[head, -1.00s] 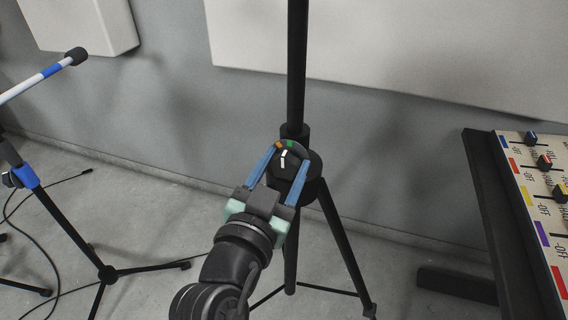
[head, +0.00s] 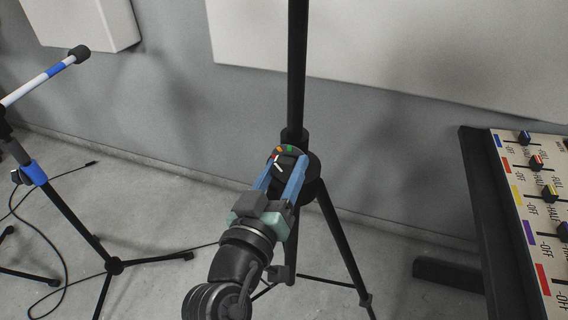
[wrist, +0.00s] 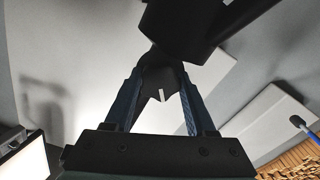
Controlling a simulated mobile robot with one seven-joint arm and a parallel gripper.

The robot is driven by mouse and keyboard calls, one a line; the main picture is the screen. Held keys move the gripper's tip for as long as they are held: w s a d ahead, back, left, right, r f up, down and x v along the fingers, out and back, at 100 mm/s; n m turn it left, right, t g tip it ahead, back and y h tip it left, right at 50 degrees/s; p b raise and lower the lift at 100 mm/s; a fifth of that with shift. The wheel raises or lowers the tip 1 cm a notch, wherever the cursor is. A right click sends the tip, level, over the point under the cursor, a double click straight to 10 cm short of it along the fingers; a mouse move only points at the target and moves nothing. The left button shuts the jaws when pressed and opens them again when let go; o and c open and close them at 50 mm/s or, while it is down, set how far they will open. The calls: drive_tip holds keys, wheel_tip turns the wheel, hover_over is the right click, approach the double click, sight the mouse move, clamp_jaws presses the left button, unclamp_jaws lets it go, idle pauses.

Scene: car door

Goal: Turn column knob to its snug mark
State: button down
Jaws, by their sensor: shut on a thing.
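The black column knob (head: 286,171) sits on the collar of a black stand's upright column. A white pointer line shows on its face and leans to the upper left. On the dial (head: 299,156) behind it are an orange mark (head: 279,149), a green mark (head: 290,149) and a small red patch (head: 275,157); the pointer leans left of the green mark. My gripper (head: 284,168) is shut on the knob, one blue finger on each side. In the wrist view the knob (wrist: 160,80) with its white line is between the fingers; the marks are not visible there.
The stand's column (head: 297,70) rises behind the knob, and its tripod legs (head: 342,238) spread below. A microphone stand (head: 70,215) with a cable is at the left. A slider panel (head: 535,205) stands at the right. A grey wall is behind.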

idle(0.4)
drive_tip(key=shift+c, duration=1.1)
unclamp_jaws()
drive_tip(key=shift+s, duration=0.1)
drive_tip(key=v, duration=1.2)
drive_tip(key=shift+s+b, duration=0.35)
drive_tip(key=shift+s, duration=0.05)
drive_tip(key=shift+a, duration=0.15)
